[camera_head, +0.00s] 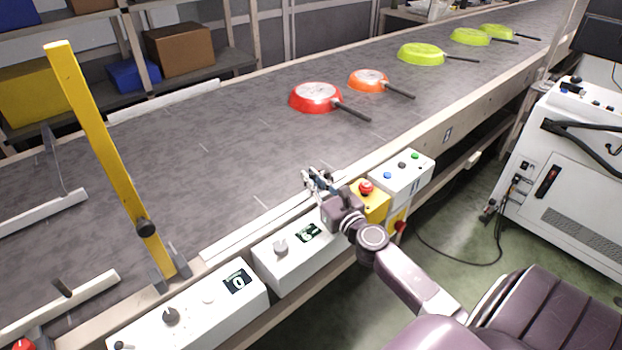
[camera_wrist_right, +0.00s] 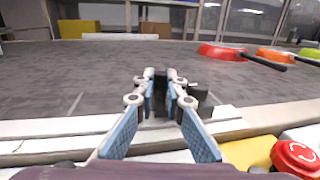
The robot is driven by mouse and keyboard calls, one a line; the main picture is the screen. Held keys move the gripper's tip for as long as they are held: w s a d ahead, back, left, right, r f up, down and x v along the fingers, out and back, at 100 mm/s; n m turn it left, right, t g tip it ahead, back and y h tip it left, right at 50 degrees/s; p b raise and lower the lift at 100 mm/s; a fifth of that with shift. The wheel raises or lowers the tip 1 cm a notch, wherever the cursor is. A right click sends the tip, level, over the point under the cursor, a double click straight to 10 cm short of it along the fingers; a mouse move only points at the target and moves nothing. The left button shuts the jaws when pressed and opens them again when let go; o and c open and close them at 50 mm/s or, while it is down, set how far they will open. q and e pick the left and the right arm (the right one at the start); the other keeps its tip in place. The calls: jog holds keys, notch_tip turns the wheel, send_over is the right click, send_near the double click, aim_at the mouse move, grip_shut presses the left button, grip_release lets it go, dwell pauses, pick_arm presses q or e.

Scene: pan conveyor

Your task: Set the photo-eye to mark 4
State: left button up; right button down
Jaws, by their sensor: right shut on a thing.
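My right gripper (camera_head: 318,180) reaches over the near conveyor rail, above the control boxes. In the right wrist view its two blue-padded fingers (camera_wrist_right: 160,85) are shut on a small dark block at the rail, probably the photo-eye (camera_wrist_right: 160,98). More of the dark block shows just right of the fingers. The fingers hide most of it, and the head view does not show it clearly. I cannot read any mark number at the rail. My left gripper is not in view.
The belt (camera_head: 220,140) carries red (camera_head: 316,97), orange (camera_head: 369,80) and several green pans farther back. Control boxes with displays (camera_head: 237,281) line the near edge. A red emergency button (camera_head: 366,187) sits close right of my gripper. A yellow post (camera_head: 105,150) stands at left.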

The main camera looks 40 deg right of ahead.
jog(key=c, duration=2.3)
grip_release()
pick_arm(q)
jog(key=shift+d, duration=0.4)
pick_arm(e)
jog(key=shift+s, duration=0.15)
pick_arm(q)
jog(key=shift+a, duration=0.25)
pick_arm(e)
jog(key=s, duration=0.4)
jog(key=s+a, duration=0.1)
jog(key=s, duration=0.6)
jog(key=shift+s+a, duration=0.15)
jog(key=shift+s, duration=0.25)
